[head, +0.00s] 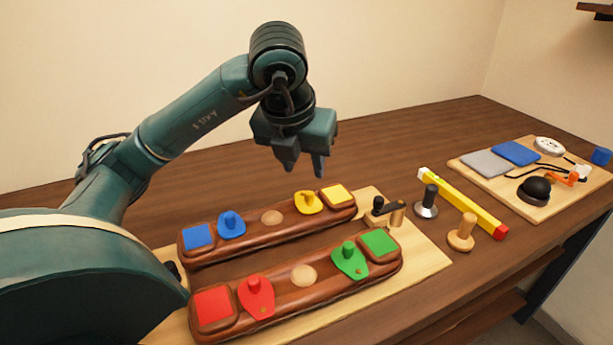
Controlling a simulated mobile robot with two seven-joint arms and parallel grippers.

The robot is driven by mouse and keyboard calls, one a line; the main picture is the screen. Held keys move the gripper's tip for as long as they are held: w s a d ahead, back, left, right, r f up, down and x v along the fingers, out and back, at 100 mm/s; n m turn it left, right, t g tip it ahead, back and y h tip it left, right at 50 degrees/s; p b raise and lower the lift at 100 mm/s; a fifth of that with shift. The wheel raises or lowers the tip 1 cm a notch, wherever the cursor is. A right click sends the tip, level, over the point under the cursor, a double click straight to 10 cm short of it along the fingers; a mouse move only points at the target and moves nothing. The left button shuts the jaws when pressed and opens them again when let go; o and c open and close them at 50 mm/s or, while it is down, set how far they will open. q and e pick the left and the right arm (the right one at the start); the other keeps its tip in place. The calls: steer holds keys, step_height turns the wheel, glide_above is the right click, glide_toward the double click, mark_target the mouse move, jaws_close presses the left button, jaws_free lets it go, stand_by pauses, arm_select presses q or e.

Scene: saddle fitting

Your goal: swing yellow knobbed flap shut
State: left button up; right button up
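The yellow knobbed flap (310,201) is a small rounded plate with an upright knob. It lies on the far reddish-brown wooden bar (290,224), just left of a yellow square pad (337,194). A pale round spot (271,217) on the bar shows uncovered to the flap's left. My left gripper (304,169) hangs fingers-down above and slightly beyond the flap in the picture. Its two fingers are apart with nothing between them, and it appears clear of the flap. My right gripper is not in view.
The same bar carries a blue flap (232,225). The near bar carries red (257,297) and green (351,261) flaps. A black-handled clamp (385,208), stampers (428,203) and a yellow level (464,203) stand right. A board with tools (530,207) lies farther right.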

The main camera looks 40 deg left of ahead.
arm_select(q)
steer(key=shift+p+v, duration=0.65)
steer(key=shift+v, duration=1.65)
